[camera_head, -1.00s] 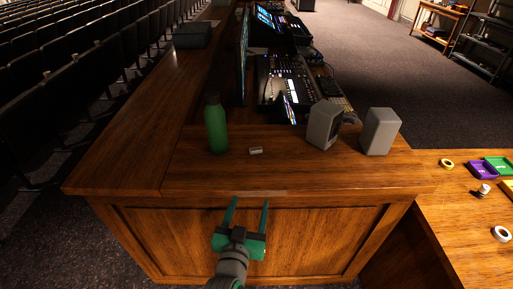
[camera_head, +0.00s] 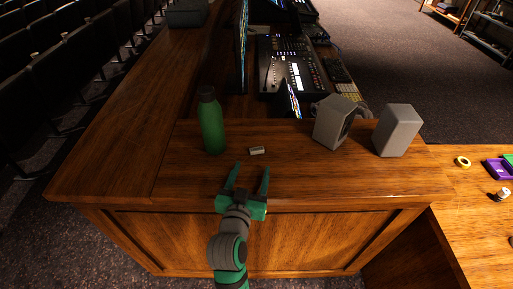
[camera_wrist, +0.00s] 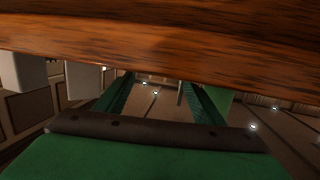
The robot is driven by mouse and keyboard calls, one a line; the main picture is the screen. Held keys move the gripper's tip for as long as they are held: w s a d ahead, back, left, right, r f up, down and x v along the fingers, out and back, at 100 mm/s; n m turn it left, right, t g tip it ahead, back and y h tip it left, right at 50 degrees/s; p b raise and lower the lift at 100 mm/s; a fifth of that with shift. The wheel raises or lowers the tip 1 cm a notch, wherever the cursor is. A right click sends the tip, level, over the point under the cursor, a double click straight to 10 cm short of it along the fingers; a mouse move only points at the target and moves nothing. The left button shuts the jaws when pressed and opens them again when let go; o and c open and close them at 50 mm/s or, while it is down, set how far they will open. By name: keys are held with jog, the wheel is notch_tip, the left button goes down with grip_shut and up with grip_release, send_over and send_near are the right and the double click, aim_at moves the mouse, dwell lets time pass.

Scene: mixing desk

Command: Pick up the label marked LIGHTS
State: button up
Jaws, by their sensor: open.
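A small pale block (camera_head: 257,150), probably the label, lies on the wooden desk top near its front edge. Its writing is too small to read. My gripper (camera_head: 251,168) is open and empty, its two green fingers pointing away toward the block. The fingertips are just short of the block in the picture and apart from it. In the wrist view my gripper (camera_wrist: 157,82) shows both fingers apart with nothing between them; I cannot make out the label there.
A green bottle (camera_head: 211,124) stands left of the block. Two grey speakers (camera_head: 332,124) (camera_head: 397,131) stand to the right. A mixing console (camera_head: 291,72) and a screen (camera_head: 241,48) are behind. A lower table (camera_head: 466,205) at right holds a yellow tape roll (camera_head: 462,162).

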aim_at(256, 151)
jog(key=x, duration=0.8)
jog(key=shift+w+a, duration=0.1)
jog(key=shift+w, duration=0.15)
jog(key=c, duration=1.1)
